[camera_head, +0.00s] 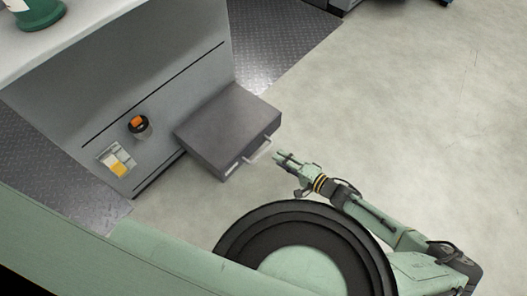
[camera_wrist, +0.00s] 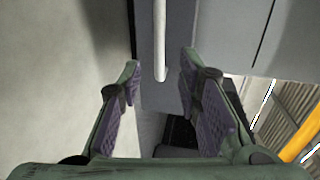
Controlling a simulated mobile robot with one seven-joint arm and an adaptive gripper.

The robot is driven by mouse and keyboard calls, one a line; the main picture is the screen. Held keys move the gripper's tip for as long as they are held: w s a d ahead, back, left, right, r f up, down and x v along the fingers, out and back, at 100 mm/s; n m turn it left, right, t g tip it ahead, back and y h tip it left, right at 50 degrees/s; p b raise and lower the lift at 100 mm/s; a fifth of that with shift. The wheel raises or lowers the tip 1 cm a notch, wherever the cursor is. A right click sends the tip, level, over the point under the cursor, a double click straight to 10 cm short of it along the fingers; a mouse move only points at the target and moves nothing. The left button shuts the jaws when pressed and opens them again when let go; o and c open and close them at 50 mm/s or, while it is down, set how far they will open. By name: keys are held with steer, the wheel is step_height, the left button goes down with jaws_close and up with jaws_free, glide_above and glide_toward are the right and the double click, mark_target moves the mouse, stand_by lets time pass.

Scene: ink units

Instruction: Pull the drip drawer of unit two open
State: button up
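The drip drawer (camera_head: 228,128) is a dark grey box standing out from the lower face of the grey unit (camera_head: 150,75). I cannot tell from here how much of it is pulled out. Its pale bar handle (camera_head: 250,158) is on the front face, towards my arm. My gripper (camera_head: 279,158) is open and empty, just off the handle. In the wrist view the handle (camera_wrist: 160,40) runs down from the top edge, its end between the two open fingertips (camera_wrist: 160,65). The fingers do not appear to touch it.
A green container (camera_head: 38,12) stands on the pale top. Dark tread plate (camera_head: 285,40) flanks the unit. The floor (camera_head: 430,110) to the right is clear.

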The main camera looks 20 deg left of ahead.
mark_target(264, 150)
steer(key=b+x, duration=0.1)
steer(key=x, duration=0.7)
steer(key=shift+a, duration=0.3)
steer(key=shift+c, duration=0.5)
jaws_close()
